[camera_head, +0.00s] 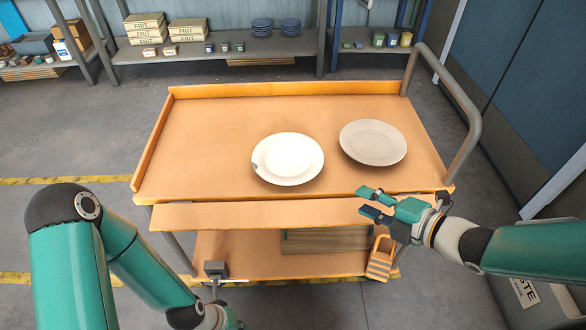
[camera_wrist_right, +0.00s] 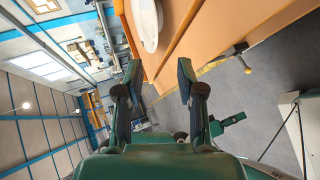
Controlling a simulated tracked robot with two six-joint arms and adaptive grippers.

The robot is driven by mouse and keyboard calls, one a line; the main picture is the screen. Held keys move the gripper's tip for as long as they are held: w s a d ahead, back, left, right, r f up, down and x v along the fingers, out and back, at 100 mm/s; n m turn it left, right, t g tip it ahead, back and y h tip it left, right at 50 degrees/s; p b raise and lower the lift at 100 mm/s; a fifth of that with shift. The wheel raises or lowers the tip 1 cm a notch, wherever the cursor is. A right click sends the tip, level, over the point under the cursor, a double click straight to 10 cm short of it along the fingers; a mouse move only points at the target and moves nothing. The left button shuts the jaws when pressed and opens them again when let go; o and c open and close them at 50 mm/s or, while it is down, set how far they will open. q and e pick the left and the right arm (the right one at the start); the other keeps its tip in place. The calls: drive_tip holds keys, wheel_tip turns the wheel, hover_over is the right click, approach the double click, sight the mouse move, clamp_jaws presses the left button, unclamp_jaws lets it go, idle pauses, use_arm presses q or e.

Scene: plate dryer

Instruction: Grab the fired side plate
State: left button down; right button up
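A glossy white plate (camera_head: 288,159) lies on the orange cart top (camera_head: 215,125), with a small grey mark at its left rim. A duller, greyish-beige plate (camera_head: 373,142) lies to its right, apart from it. I cannot tell for sure from looks which is the fired side plate. My right gripper (camera_head: 365,201) is open and empty at the cart's front edge, nearer to me than both plates. In the right wrist view its fingers (camera_wrist_right: 158,80) stand apart, with one pale plate (camera_wrist_right: 148,22) beyond them.
The cart has a raised rim at the back and left and a grey handle (camera_head: 465,110) at right. An orange-striped padlock-shaped tag (camera_head: 380,262) hangs below the front edge. Shelves with boxes (camera_head: 145,28) and blue plates (camera_head: 262,27) stand behind. The cart top's left half is clear.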

drive_tip(key=b, duration=0.1)
approach(316, 186)
drive_tip(key=w+a+r, duration=0.1)
drive_tip(key=w+a, duration=0.1)
drive_tip(key=shift+w+a+r, duration=0.3)
drive_tip(key=shift+a+r, duration=0.1)
drive_tip(key=shift+x, duration=2.85)
drive_tip(key=shift+w+d+r, duration=0.1)
drive_tip(key=shift+w+d, duration=0.1)
drive_tip(key=shift+c, duration=0.2)
clamp_jaws()
